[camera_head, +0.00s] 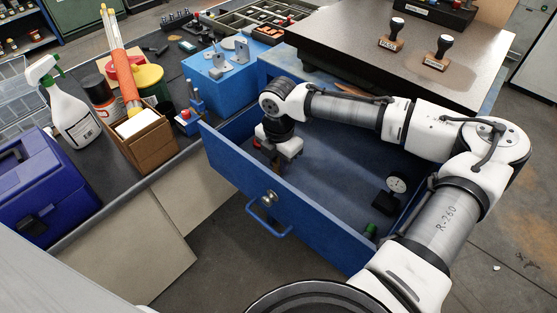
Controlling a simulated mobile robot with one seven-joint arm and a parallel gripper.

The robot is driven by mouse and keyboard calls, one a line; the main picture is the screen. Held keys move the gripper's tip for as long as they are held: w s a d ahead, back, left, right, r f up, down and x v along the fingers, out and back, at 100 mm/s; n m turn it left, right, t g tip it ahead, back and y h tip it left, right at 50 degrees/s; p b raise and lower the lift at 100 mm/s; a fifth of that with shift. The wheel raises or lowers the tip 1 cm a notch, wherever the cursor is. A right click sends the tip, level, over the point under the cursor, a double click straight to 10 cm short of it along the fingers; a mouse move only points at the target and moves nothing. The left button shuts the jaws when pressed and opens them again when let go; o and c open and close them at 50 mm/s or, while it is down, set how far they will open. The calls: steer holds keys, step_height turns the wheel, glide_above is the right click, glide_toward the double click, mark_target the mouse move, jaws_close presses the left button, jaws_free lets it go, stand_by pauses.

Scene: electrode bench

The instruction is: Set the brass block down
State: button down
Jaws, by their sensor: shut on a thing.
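My gripper (274,163) points down inside the open blue drawer (325,225), near its left side and behind the drawer front. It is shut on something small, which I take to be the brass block. I cannot make out the block itself; the jaws and the drawer front hide it. I cannot tell whether it touches the drawer floor.
A dial gauge (397,185) on a dark base and a green item (370,230) lie at the drawer's right. The drawer's middle floor is clear. A blue box (220,82) and a cardboard box (150,145) stand on the left bench.

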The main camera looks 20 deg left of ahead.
steer(key=shift+f, duration=0.15)
steer(key=c, duration=1.3)
jaws_free()
steer(key=shift+o, duration=0.2)
step_height(320, 180, up, 12)
steer(key=shift+r+b, duration=0.2)
steer(key=shift+b, duration=0.15)
